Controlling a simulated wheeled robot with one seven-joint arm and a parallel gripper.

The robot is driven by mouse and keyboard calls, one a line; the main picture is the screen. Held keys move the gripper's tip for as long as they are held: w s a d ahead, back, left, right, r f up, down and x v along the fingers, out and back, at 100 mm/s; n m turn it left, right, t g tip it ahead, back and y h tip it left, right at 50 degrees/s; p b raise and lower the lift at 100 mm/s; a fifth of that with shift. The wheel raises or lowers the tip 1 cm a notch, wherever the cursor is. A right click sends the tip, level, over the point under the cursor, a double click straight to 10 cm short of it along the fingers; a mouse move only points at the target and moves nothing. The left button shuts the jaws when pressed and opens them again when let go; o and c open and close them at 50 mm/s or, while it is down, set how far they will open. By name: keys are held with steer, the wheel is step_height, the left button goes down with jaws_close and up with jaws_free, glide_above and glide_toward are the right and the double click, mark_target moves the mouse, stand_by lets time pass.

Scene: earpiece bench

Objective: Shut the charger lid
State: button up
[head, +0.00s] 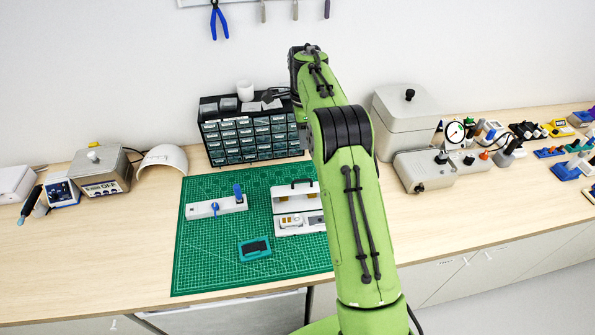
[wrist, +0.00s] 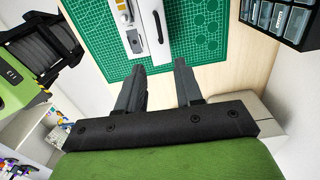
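The charger (head: 300,222) is a white box on the green cutting mat, partly hidden behind my arm in the head view. Its white lid (head: 291,198), with a dark handle along its top, stands raised at the back of the base. In the wrist view the charger (wrist: 132,42) is at the top and cut off by the frame edge, with the lid (wrist: 149,18) and its dark handle on its right side. My gripper (wrist: 160,66) is open and empty, its fingertips pointing toward the charger and apart from it.
On the mat (head: 195,265) lie a white fixture with blue parts (head: 205,210) and a small teal box (head: 254,248). A dark drawer cabinet (head: 250,135) stands behind the mat. A beige lidded box (head: 405,115) and a gauge unit (head: 430,170) stand at right.

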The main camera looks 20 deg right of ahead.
glide_above(302, 192)
steer(key=w+d, duration=0.1)
steer(key=w, duration=0.2)
steer(key=f, duration=1.5)
steer(key=shift+s+f, duration=0.2)
steer(key=shift+f, duration=0.15)
jaws_close()
